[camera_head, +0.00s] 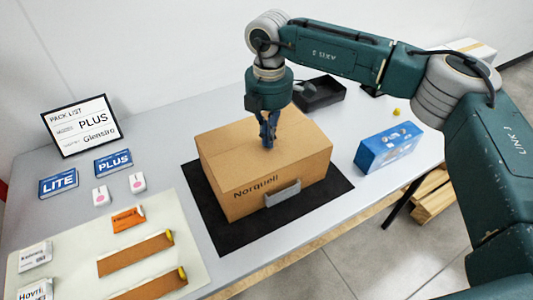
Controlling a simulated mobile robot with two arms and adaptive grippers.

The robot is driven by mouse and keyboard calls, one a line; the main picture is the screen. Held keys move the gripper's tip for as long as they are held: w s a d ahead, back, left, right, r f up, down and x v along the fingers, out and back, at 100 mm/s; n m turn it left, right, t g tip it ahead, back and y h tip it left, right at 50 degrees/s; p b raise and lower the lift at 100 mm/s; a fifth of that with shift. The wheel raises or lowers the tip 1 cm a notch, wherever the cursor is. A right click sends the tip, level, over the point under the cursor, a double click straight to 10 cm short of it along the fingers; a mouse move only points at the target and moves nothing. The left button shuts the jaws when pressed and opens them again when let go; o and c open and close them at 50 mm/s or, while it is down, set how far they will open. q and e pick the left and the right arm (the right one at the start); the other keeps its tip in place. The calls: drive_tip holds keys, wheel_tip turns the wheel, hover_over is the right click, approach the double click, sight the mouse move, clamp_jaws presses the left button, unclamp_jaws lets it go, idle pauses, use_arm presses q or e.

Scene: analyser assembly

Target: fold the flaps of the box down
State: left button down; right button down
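The brown cardboard box (225,196), printed "Norquell", stands on a black mat (338,187) on the table. Its top looks flat and covered, with the flaps lying down; no flap stands up. My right gripper (268,142) points straight down over the middle of the top, its blue fingers close together with nothing seen between them. The fingertips are at or just above the cardboard; I cannot tell if they touch. My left gripper is not in view.
A grey block (283,193) sits at the box's lower front. A blue carton (388,148) stands to the right, a black tray (320,94) behind. A pack list sign (80,125), LITE (58,184) and PLUS (113,162) cards and a pale board (80,263) with small items are left.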

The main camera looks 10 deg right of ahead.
drive_tip(key=shift+f+b, duration=0.4)
drive_tip(key=shift+f, duration=0.2)
idle(0.3)
idle(0.3)
drive_tip(key=shift+r+p, duration=1.85)
drive_tip(key=shift+r, duration=2)
drive_tip(key=shift+f, duration=0.1)
